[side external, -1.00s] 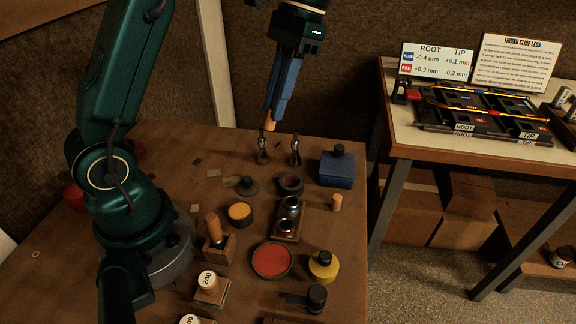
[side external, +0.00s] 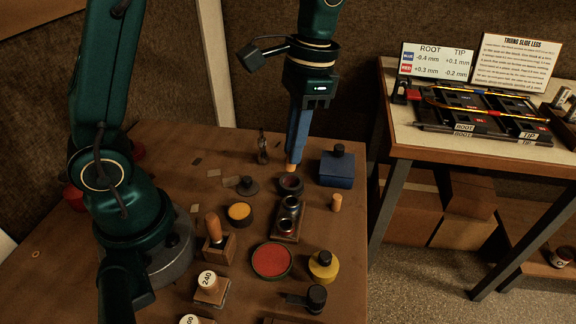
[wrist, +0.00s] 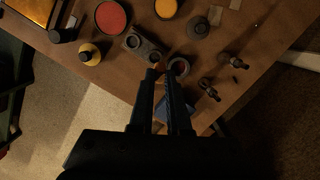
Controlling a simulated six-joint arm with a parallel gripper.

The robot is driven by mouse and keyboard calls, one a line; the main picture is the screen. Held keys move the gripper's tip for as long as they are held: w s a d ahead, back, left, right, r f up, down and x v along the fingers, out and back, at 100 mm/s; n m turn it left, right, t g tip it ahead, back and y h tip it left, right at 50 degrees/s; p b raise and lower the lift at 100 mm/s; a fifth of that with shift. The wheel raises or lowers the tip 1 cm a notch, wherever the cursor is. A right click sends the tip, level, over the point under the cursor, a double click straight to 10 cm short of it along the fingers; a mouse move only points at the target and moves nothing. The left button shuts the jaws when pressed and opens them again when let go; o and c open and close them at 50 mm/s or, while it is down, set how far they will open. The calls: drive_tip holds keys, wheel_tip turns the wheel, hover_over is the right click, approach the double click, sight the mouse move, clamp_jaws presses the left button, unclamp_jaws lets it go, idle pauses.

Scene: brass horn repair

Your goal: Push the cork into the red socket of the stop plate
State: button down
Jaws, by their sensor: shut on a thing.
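My gripper (side external: 294,160) is shut on a tan cork (side external: 290,167), which sticks out below the fingertips. In the side view the cork is in front of or above a dark round tin, at the back of the stop plate; the exact height is hard to tell. The stop plate (side external: 276,236) lies on the bench with two round sockets in a row. In the wrist view the fingertips (wrist: 161,73) are beside the end of the stop plate (wrist: 143,47).
The dark round tin (side external: 291,185) is just behind the plate. A second cork (side external: 336,202) stands to its right. A blue bottle (side external: 337,168), red tin (side external: 272,261), yellow bottle (side external: 323,266) and orange tin (side external: 240,213) surround it. A small metal fitting (side external: 263,148) stands at the back.

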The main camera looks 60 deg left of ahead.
drive_tip(key=s+d+m+t, duration=0.1)
drive_tip(key=s+d+m, duration=0.1)
drive_tip(key=s+d, duration=0.2)
drive_tip(key=shift+s+d+f+t, duration=0.2)
drive_tip(key=shift+s+f+t, duration=0.15)
drive_tip(key=shift+f+t, duration=0.05)
drive_tip(key=shift+f, duration=0.1)
drive_tip(key=shift+f, duration=2.35)
drive_tip(key=shift+f, duration=1.4)
drive_tip(key=shift+c, duration=2.4)
unclamp_jaws()
